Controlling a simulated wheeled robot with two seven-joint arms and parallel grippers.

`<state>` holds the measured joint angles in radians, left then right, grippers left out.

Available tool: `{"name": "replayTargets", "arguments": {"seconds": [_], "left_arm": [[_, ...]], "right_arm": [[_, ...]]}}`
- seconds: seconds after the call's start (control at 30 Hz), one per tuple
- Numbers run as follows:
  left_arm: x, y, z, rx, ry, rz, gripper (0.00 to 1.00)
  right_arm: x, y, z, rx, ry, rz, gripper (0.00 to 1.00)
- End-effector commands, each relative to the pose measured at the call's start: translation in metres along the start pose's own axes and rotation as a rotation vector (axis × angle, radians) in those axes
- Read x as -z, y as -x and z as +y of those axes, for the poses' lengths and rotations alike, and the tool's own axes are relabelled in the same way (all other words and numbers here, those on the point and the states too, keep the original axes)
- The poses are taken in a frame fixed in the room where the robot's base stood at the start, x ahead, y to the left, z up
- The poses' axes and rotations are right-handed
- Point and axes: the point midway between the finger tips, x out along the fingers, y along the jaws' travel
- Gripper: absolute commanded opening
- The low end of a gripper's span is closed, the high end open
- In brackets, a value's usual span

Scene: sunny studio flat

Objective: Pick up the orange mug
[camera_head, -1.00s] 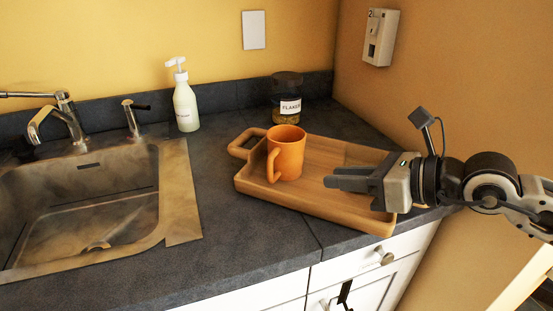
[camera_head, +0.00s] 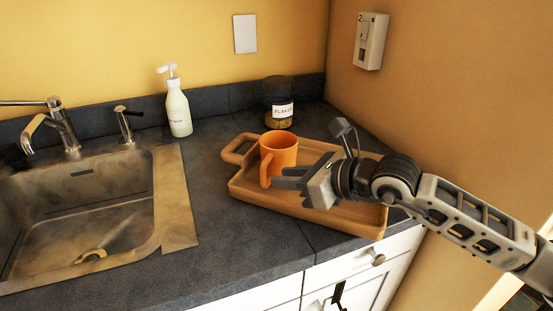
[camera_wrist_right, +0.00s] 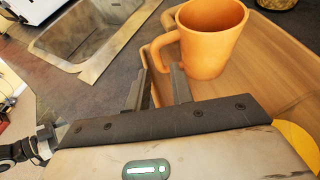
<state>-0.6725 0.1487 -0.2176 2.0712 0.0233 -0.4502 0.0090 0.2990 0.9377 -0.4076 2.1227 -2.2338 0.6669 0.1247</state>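The orange mug (camera_head: 279,150) stands upright on a wooden tray (camera_head: 335,217) on the counter, its handle toward the front left. In the right wrist view the mug (camera_wrist_right: 213,42) is just ahead and to the right of the fingers. My right gripper (camera_head: 281,177) comes in from the right, low over the tray, in front of the mug near its handle. In the right wrist view the gripper (camera_wrist_right: 160,75) has its two fingers apart with nothing held between them. The handle lies just beyond the gap; I cannot tell whether a finger touches it. My left gripper is not in view.
A steel sink (camera_head: 85,205) with a faucet is on the left. A soap bottle (camera_head: 179,112) and a labelled jar (camera_head: 279,103) stand behind the tray. A wall (camera_head: 450,100) closes off the right. The counter between sink and tray is clear.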

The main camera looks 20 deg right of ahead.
Motion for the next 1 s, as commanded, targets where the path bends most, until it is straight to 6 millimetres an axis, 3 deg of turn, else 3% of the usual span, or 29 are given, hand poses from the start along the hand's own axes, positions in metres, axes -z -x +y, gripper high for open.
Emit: {"name": "replayTargets", "arguments": {"seconds": [0.23, 0.5, 0.8, 0.9, 1.0], "left_arm": [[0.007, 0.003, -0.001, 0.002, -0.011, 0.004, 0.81], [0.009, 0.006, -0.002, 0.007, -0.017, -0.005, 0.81], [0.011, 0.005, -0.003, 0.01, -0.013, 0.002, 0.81], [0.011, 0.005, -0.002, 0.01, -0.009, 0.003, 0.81], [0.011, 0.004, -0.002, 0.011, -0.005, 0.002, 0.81]], "right_arm": [[-0.005, -0.017, 0.002, -0.002, 0.0, -0.001, 0.23], [-0.011, -0.055, 0.004, -0.001, -0.001, -0.001, 0.23], [-0.009, -0.061, 0.004, -0.001, 0.001, 0.001, 0.23], [-0.009, -0.061, 0.004, -0.001, 0.001, 0.001, 0.0], [-0.009, -0.061, 0.004, -0.001, 0.0, 0.001, 0.0]]}}
